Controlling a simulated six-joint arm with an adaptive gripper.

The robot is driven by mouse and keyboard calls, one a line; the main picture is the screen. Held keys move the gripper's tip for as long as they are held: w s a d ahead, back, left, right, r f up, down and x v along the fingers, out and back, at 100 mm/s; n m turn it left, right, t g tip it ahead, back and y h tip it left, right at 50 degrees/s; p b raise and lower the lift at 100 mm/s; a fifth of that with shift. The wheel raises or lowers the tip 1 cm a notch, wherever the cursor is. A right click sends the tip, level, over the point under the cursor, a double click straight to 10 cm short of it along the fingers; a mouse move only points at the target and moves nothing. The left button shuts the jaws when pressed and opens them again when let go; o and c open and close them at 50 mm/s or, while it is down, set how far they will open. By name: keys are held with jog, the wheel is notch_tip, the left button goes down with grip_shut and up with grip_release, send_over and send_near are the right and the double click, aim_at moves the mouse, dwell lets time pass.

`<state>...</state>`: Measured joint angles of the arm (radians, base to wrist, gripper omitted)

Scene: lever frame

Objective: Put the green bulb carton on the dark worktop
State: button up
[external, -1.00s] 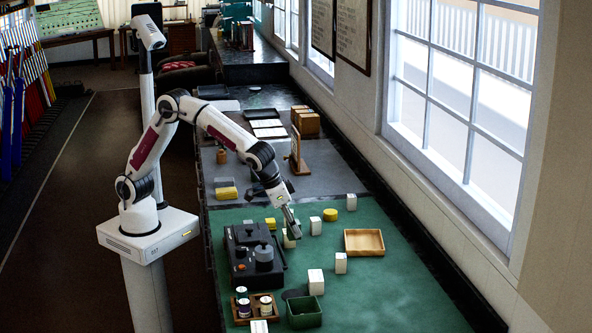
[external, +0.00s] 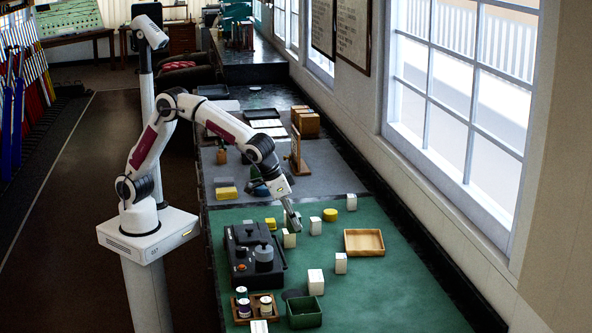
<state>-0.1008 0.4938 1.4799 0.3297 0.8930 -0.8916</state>
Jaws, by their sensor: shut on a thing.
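My gripper (external: 294,229) is low over the green mat, just right of the black machine. It is shut on a small pale carton (external: 289,241), which is upright at the fingertips. The carton's green marking is too small to make out, and I cannot tell whether its base touches the mat. The dark worktop (external: 275,93) shows as the black surface at the far part of the bench, beyond the grey mat.
Several white cartons stand on the green mat (external: 400,300), one close right of my gripper (external: 315,226). A yellow tin (external: 330,215), wooden tray (external: 364,242), green bin (external: 304,312) and black machine (external: 253,254) are around. A wooden stand (external: 296,158) rises behind.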

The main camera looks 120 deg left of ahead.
jog(key=s+a, duration=0.1)
jog(key=a, duration=0.8)
jog(key=s+a+f+n, duration=0.1)
jog(key=s+a, duration=0.1)
jog(key=a, duration=0.7)
jog(key=s+a+f+n+g, duration=0.1)
jog(key=a, duration=0.9)
jog(key=shift+s+a+f, duration=0.1)
jog(key=shift+s, duration=0.1)
jog(key=s+a, duration=0.5)
jog(key=a, duration=0.2)
jog(key=s+a+f+n, duration=0.1)
jog(key=s+a, duration=0.4)
jog(key=a, duration=0.3)
jog(key=s+a+f+n, duration=0.1)
jog(key=s+a, duration=0.5)
jog(key=a, duration=0.2)
jog(key=shift+f+g+y, duration=0.25)
jog(key=shift+g+y, duration=0.05)
jog(key=shift+f, duration=0.1)
jog(key=shift+f, duration=2.4)
jog(key=shift+d+f, duration=0.1)
jog(key=shift+f, duration=0.05)
